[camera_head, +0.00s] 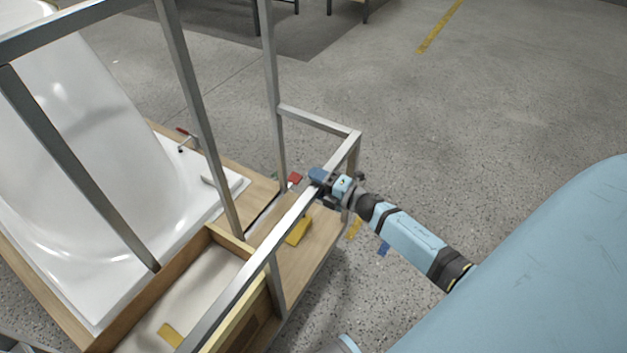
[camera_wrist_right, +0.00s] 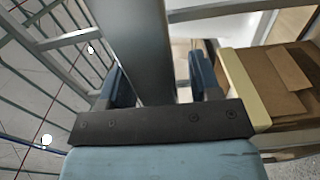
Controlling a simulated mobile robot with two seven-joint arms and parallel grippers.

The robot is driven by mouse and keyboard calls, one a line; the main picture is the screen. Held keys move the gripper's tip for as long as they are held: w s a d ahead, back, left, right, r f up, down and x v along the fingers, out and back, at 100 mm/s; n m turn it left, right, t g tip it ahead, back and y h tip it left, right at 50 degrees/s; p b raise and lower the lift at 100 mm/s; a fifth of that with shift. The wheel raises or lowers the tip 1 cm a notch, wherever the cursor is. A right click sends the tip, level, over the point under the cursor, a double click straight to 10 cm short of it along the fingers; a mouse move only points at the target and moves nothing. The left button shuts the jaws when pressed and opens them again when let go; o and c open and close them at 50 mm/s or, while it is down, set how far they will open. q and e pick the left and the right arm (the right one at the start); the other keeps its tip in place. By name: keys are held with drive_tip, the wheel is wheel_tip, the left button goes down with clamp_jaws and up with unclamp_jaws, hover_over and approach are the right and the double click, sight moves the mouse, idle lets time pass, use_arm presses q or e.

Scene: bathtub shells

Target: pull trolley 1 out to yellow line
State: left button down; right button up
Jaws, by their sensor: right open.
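A trolley with a grey metal tube frame (camera_head: 190,90) and a wooden deck (camera_head: 300,262) fills the left of the head view. It carries a white bathtub shell (camera_head: 95,130). No number on the trolley can be read. My right gripper (camera_head: 318,184) is at the trolley's top rail near its right corner. In the right wrist view the open fingers (camera_wrist_right: 160,82) stand on either side of a metal bar (camera_wrist_right: 138,45); whether they touch it cannot be told. A yellow line (camera_head: 438,28) lies on the floor at the upper right. My left gripper is not in view.
A wooden box (camera_head: 210,275) stands on the deck beside the shell, with a yellow piece (camera_head: 299,231) near it. Grey floor (camera_head: 480,120) is open to the right. Dark legs (camera_head: 365,10) stand at the back.

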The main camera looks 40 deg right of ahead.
drive_tip(key=p+v, duration=0.1)
drive_tip(key=v, duration=1.2)
